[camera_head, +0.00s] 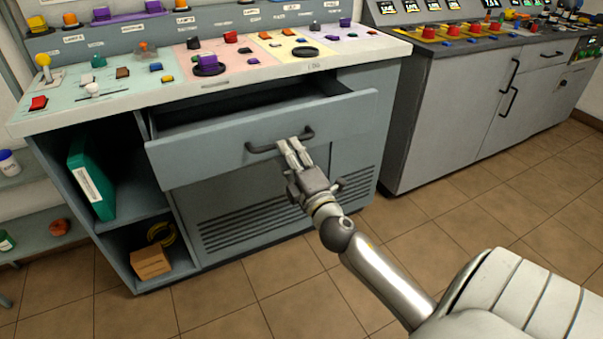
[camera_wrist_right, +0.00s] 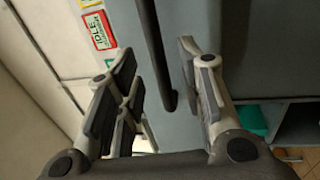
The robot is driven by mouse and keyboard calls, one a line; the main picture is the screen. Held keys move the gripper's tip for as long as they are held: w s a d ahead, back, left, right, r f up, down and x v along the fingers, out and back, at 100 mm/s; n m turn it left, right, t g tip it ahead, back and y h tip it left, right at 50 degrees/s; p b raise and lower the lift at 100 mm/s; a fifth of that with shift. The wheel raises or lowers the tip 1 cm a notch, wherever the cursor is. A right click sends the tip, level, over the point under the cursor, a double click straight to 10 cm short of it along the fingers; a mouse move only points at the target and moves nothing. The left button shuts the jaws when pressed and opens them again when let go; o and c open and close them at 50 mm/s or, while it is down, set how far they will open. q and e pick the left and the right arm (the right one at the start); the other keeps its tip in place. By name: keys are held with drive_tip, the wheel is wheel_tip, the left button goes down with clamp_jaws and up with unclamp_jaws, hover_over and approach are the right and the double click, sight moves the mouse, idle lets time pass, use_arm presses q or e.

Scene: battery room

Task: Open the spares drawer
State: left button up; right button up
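The spares drawer (camera_head: 215,150) under the pale console top is pulled partly out, with a dark gap showing behind its grey-blue front. Its dark bar handle (camera_head: 262,149) is on the front and also shows in the right wrist view (camera_wrist_right: 162,65). My right gripper (camera_head: 291,150) is at the handle, its fingertips over the middle of the bar. In the wrist view its fingers stand apart, with the handle seen between them and gaps beside it. Whether a finger touches the bar is hard to tell. The drawer's contents are hidden in shadow. My left gripper is not in view.
An open shelf bay at left holds a green binder (camera_head: 92,180) and a cardboard box (camera_head: 151,262). The console top (camera_head: 130,84) carries buttons and knobs. A grey cabinet (camera_head: 450,115) stands at right. Tiled floor (camera_head: 235,310) is clear in front.

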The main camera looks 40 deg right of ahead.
drive_tip(key=v, duration=0.7)
drive_tip(key=shift+s, duration=0.35)
drive_tip(key=shift+f, duration=0.15)
